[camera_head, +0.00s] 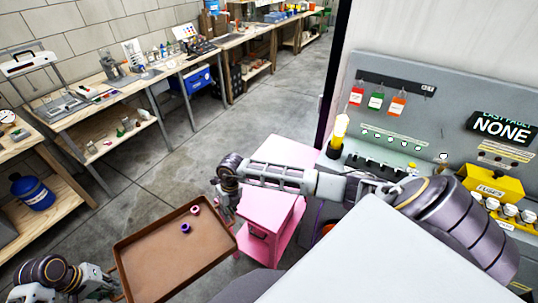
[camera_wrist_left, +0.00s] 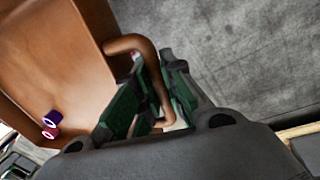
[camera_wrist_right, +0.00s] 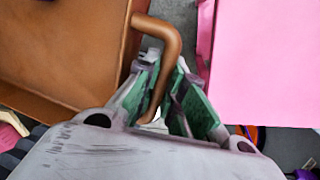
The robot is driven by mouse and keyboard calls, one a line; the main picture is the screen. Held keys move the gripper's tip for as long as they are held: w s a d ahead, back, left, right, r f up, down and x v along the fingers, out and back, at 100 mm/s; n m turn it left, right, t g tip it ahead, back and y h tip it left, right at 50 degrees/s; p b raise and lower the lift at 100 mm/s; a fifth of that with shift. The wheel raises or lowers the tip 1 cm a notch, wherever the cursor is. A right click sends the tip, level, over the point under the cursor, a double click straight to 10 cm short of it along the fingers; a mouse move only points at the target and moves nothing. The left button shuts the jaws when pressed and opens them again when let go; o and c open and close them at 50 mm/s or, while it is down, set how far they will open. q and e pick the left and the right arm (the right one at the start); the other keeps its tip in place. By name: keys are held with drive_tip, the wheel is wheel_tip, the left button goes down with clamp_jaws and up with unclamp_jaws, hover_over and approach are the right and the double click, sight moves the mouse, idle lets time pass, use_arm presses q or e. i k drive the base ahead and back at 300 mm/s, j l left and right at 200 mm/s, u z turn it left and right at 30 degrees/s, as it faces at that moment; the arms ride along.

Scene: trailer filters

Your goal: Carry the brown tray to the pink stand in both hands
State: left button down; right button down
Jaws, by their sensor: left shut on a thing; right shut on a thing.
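The brown tray (camera_head: 165,262) hangs in the air between my two grippers in the head view, over the floor. Two small purple and pink ring-like pieces (camera_head: 186,228) lie in it. My left gripper (camera_wrist_left: 158,100) is shut on the tray's handle (camera_wrist_left: 128,43) at one end. My right gripper (camera_wrist_right: 165,95) is shut on the handle (camera_wrist_right: 165,32) at the other end. The pink stand (camera_head: 268,205) is just right of the tray in the head view, partly hidden behind my right arm. Its pink top (camera_wrist_right: 265,65) also shows beside the tray in the right wrist view.
A wooden workbench (camera_head: 105,100) with tools runs along the left wall. A grey panel (camera_head: 420,100) with tags and a yellow box (camera_head: 490,183) stands at the right. A white surface (camera_head: 370,270) fills the lower right. Open concrete floor (camera_head: 215,140) lies between.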

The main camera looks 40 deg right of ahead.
sight(265, 196)
drive_tip(key=i, duration=0.9)
drive_tip(key=z, duration=1.85)
